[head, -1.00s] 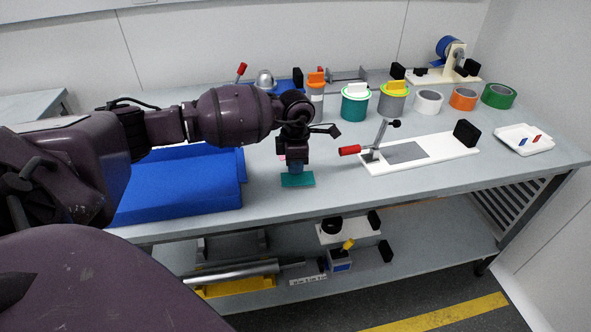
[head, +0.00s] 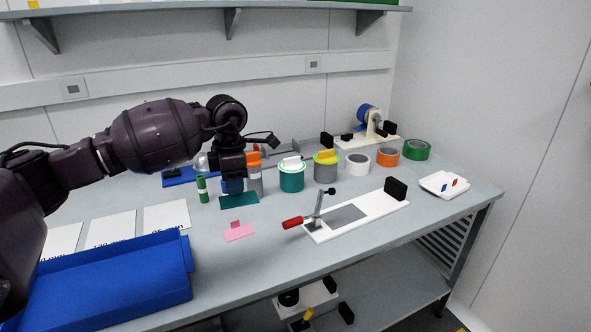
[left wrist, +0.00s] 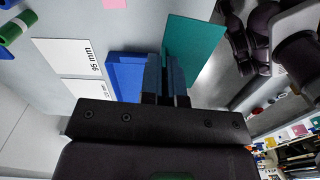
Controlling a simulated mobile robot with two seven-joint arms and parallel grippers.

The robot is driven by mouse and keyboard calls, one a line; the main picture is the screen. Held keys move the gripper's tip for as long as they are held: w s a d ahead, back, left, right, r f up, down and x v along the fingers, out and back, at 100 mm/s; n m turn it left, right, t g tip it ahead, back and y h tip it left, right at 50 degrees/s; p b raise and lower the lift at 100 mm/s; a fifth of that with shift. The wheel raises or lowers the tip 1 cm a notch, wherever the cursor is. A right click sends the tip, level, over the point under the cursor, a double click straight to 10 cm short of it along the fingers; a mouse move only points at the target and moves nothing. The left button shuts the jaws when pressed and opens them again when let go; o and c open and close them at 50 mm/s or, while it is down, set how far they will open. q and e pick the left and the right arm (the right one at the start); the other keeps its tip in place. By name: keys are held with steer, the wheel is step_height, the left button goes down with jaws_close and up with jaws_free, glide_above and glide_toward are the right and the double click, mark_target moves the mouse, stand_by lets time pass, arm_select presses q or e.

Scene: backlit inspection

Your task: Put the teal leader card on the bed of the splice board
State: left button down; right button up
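The teal card (head: 240,201) hangs from the fingertips of my left gripper (head: 232,186), which is shut on it. In the left wrist view the teal card (left wrist: 195,42) extends from between the fingers (left wrist: 168,78); the gripped edge is hidden. The splice board is a white plate (head: 383,210) on the bench, right of the gripper. Its grey bed (head: 345,214) is bare. My right gripper is not in view.
A pink card (head: 238,233) lies in front of the teal one. A blue tray (head: 110,285) and white labelled sheets (head: 112,229) are left. A teal tub (head: 291,178), a grey tub (head: 325,170) and tape rolls stand behind the board. A white dish (head: 444,184) is at right.

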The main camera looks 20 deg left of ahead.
arm_select(q)
steer(key=shift+m, duration=0.3)
steer(key=m, duration=0.3)
steer(key=shift+w+d+r, duration=0.1)
steer(key=m, duration=0.1)
steer(key=d+m, duration=0.1)
steer(key=m, duration=0.2)
steer(key=shift+s+d+f+m, duration=0.2)
steer(key=shift+f+m, duration=0.05)
steer(key=shift+m, duration=0.05)
steer(key=s+d+f+m+p, duration=0.1)
steer(key=s+d+f+m, duration=0.2)
steer(key=s+d+m, duration=0.3)
steer(key=s+d+f+m, duration=0.4)
steer(key=s+d+m, duration=0.2)
steer(key=d+m, duration=0.4)
steer(key=m, duration=0.2)
steer(key=shift+s+f+m+p, duration=0.25)
steer(key=shift+f+m+p, duration=0.05)
steer(key=shift+p, duration=0.05)
steer(key=shift+f, duration=0.1)
